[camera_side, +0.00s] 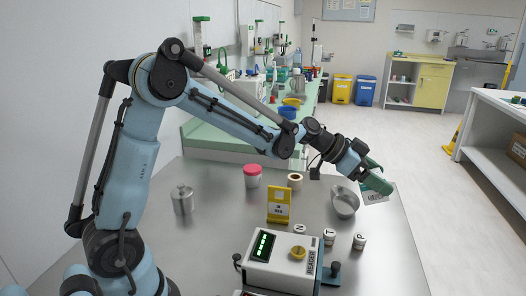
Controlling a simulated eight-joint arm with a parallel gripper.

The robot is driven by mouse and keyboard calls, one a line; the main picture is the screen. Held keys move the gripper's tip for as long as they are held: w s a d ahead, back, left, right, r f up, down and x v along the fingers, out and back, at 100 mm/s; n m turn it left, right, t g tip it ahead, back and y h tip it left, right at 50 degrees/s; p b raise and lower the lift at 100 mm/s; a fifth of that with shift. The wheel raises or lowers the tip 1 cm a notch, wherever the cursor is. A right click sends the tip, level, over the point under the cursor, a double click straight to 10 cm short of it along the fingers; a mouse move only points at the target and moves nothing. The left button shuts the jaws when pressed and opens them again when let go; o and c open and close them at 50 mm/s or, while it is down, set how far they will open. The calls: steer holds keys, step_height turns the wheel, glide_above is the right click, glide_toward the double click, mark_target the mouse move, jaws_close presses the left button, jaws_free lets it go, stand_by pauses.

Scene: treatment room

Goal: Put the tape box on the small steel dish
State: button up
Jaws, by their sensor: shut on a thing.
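My gripper (378,184), with green fingers, is at the right of the table, angled down to the right. It is shut on a small pale box with a dark barcode-like print (374,196), which I take to be the tape box; the fingers hide part of it. The small steel dish (344,211) lies on the table just left of and below the held box in the picture. The dish looks empty. The box appears apart from the dish, but its height above the table is hard to tell.
A yellow stand (279,206), a tape roll (295,181), a red-lidded jar (252,176) and a steel canister (183,200) stand further left. Bare table lies right of the dish.

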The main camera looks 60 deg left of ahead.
steer(key=shift+w+d+r+m+g+y, duration=0.15)
steer(key=shift+r+m+g+y, duration=0.1)
steer(key=shift+g, duration=0.25)
steer(key=shift+w+d+r+m+g+y, duration=0.1)
steer(key=shift+w+r+m+g+y, duration=0.1)
steer(key=shift+g, duration=0.3)
steer(key=shift+s+r+g+y, duration=0.1)
steer(key=shift+r+g+y, duration=0.15)
steer(key=shift+r+g, duration=0.3)
steer(key=shift+a+g, duration=0.1)
steer(key=shift+g, duration=0.15)
steer(key=shift+a, duration=0.3)
steer(key=shift+w+a+f, duration=0.8)
steer(key=shift+a+f, duration=0.9)
steer(key=shift+f, duration=0.1)
steer(key=shift+w+a+f, duration=0.8)
steer(key=shift+a+f, duration=0.85)
steer(key=shift+f, duration=0.15)
steer(key=shift+w+a+f, duration=0.8)
steer(key=shift+a+f, duration=0.9)
steer(key=shift+f, duration=0.1)
steer(key=shift+f, duration=0.4)
